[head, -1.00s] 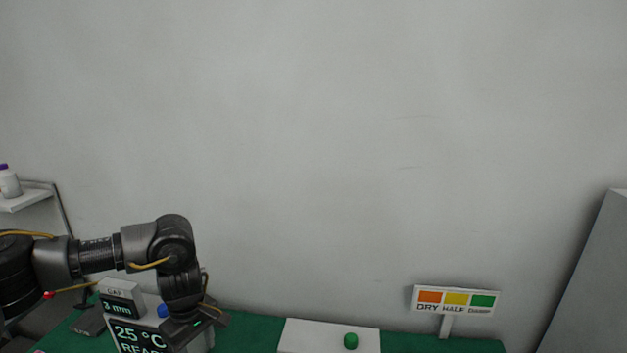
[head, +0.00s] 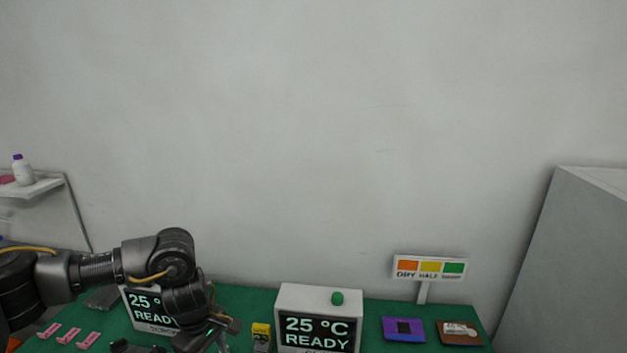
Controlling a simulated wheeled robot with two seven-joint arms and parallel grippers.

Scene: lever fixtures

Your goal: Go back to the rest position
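My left arm comes in from the left, and its gripper (head: 208,335) hangs low over the green table near the bottom edge. The fingertips are not clear, so I cannot tell whether it is open or shut. It is in front of a white box with a "25 °C READY" display (head: 145,308), partly hiding that box. My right gripper is not in view.
Pink pieces (head: 68,335) lie at the left of the green table (head: 378,310). A yellow item (head: 261,335) stands between the boxes. A purple item (head: 404,329), a brown item (head: 459,332) and a colour sign (head: 430,267) are at right. A grey panel (head: 560,260) rises beyond.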

